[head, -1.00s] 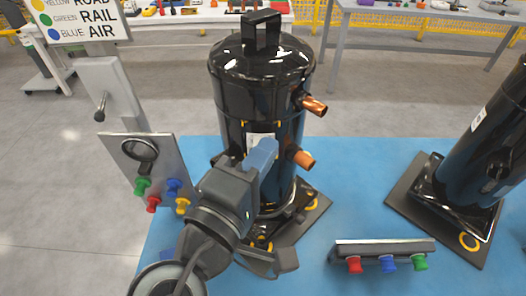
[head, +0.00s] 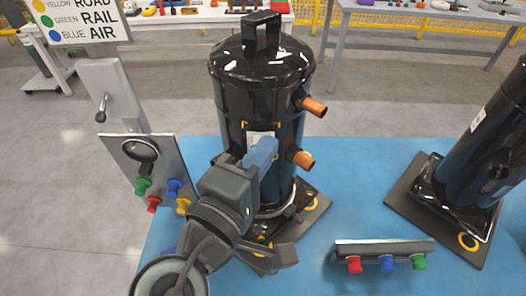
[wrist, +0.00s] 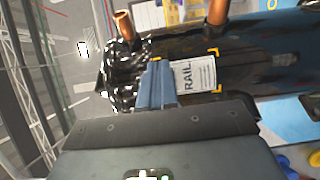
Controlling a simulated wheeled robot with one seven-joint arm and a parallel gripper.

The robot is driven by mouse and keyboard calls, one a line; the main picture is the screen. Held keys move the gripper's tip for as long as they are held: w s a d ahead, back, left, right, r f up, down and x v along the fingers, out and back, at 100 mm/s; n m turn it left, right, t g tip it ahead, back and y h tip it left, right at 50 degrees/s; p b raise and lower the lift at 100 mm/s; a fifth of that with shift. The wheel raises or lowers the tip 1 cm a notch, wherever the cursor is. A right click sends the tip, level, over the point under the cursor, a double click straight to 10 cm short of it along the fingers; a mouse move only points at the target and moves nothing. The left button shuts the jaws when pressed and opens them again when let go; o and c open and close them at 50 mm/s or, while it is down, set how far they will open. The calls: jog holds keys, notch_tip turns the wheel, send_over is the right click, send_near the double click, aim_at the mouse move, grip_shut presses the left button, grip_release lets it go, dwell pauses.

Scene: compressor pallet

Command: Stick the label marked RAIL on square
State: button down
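The white label marked RAIL (wrist: 196,76) lies against the side of the black compressor (head: 262,85), between yellow corner marks (wrist: 214,53). In the wrist view it looks slightly tilted to those marks, and its left part is close to my fingers. In the head view the label is largely hidden behind the fingers. My gripper (wrist: 159,66) has its blue fingers together at the compressor's side, beside the label's left edge. I see nothing between the fingers. I cannot tell whether the fingertips touch the label or the compressor. My gripper also shows in the head view (head: 268,146).
Two copper stubs, upper (head: 314,107) and lower (head: 303,160), stick out right of the label. A panel with colored knobs (head: 148,165) stands left. A bar with three knobs (head: 384,250) and another compressor (head: 490,145) are right on the blue surface (head: 350,185). A color sign (head: 83,20) stands behind.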

jog(key=shift+w, duration=0.45)
dwell(0.3)
jog(key=c, duration=1.3)
grip_release()
